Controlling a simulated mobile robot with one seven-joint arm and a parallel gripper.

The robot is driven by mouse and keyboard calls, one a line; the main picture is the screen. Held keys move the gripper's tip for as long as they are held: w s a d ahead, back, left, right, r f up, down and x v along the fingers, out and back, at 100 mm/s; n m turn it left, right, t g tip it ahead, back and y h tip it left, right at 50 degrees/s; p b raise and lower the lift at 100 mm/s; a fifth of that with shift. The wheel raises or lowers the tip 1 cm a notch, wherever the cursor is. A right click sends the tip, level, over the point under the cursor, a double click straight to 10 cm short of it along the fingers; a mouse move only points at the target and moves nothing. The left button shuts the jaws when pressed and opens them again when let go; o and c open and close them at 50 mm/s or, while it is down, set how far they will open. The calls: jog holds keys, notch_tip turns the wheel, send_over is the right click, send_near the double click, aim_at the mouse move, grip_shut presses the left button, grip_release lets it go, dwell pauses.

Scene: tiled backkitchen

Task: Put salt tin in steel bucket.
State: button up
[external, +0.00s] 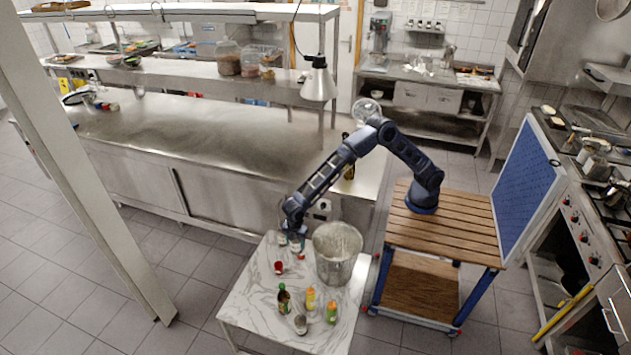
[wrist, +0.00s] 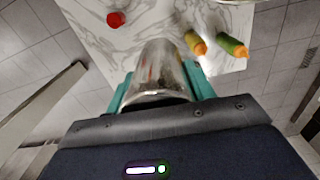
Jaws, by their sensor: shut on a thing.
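My gripper (external: 291,241) is at the back left of the marble-topped table, left of the steel bucket. In the wrist view its teal fingers (wrist: 160,92) are shut around a shiny metal cylinder, which I take to be the salt tin (wrist: 160,70). The tin shows only partly beside the fingers in the external view (external: 297,247). I cannot tell whether it touches the table. The steel bucket (external: 337,262) stands upright and open on the table, right of the gripper. Only a bit of its rim shows at the top of the wrist view (wrist: 236,2).
A red can (external: 279,267) stands in front of the gripper. A dark bottle (external: 284,299), a yellow-capped bottle (external: 310,300), a green bottle (external: 332,313) and a small metallic container (external: 300,324) stand toward the front. A steel counter (external: 200,130) runs behind the table (external: 250,305).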

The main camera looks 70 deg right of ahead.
jog(key=s+d+m, duration=0.1)
jog(key=s+d, duration=1.5)
notch_tip(320, 180, down, 31)
jog(key=shift+w+a+f, duration=0.1)
jog(key=shift+a+f, duration=0.05)
jog(key=shift+f, duration=0.05)
dwell(0.6)
jog(key=shift+f, duration=0.15)
jog(key=o, duration=1.2)
notch_tip(320, 180, up, 12)
jog(key=shift+r, duration=0.25)
